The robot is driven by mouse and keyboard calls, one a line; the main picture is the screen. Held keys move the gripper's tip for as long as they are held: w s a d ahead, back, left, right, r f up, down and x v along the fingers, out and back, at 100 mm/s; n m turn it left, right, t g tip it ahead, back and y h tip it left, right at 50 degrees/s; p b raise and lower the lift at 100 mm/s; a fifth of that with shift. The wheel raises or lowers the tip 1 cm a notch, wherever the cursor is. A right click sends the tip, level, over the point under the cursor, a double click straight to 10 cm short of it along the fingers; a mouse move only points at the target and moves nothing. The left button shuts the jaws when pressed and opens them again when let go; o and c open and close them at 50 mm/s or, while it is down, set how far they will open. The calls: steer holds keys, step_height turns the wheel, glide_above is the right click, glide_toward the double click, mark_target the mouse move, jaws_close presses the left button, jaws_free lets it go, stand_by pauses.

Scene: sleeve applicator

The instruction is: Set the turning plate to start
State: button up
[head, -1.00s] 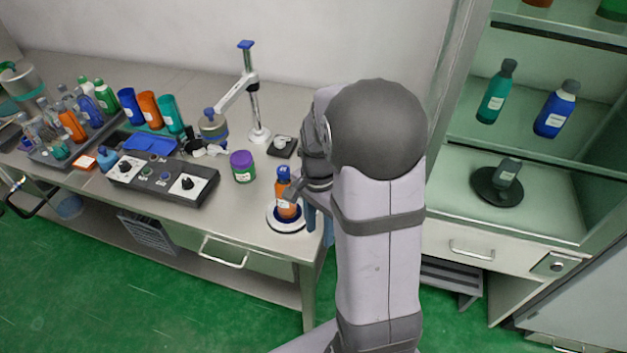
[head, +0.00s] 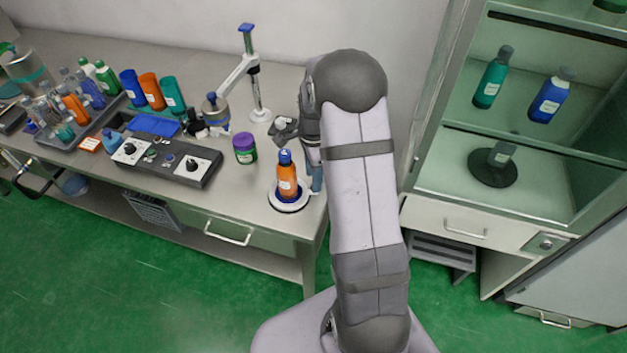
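The turning plate (head: 287,208) is a round white disc with a dark blue ring near the table's front right corner. An orange bottle (head: 287,183) with a blue cap stands upright on it. My gripper (head: 284,129) is behind the plate, at the place where a small black square base with a pale knob showed earlier. The gripper now covers most of that base and knob, so I cannot tell whether it touches the knob. The fingers are small and partly hidden by my arm, and their opening cannot be made out.
A purple-lidded jar (head: 245,148) stands left of the bottle. A control box (head: 165,162) with dials lies further left, and a stand (head: 257,95) with a side arm rises behind. A glass-fronted cabinet (head: 495,205) is on the right.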

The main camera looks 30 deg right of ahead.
steer(key=shift+f+p, duration=0.35)
steer(key=shift+f, duration=1.4)
jaws_close()
